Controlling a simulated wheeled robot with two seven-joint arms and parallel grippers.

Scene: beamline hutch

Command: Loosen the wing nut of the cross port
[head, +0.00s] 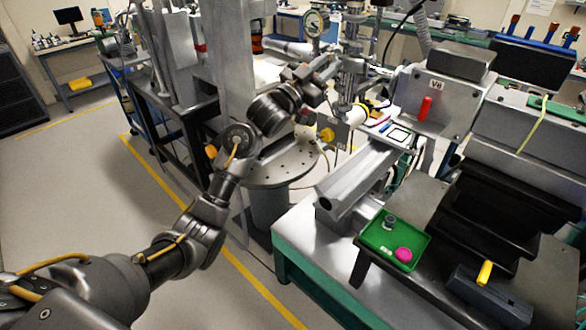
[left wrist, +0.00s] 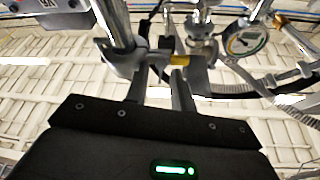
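My left gripper (head: 318,84) reaches in from the left, close to the steel vacuum fittings with the cross port (head: 350,72). In the left wrist view my left gripper (left wrist: 158,78) has its two fingers apart, with a gap between them. A small brass-yellow part (left wrist: 180,50), possibly the wing nut, shows near the right fingertip. I cannot tell whether a finger touches it. The wing nut is too small to make out clearly in the head view. My right gripper is in neither view.
A round pressure gauge (head: 315,24) stands just behind the fittings; it also shows in the left wrist view (left wrist: 246,40). A green tray (head: 378,243) with a small metal part (head: 389,222) and a magenta disc (head: 403,255) lies at the front right. Floor at left is clear.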

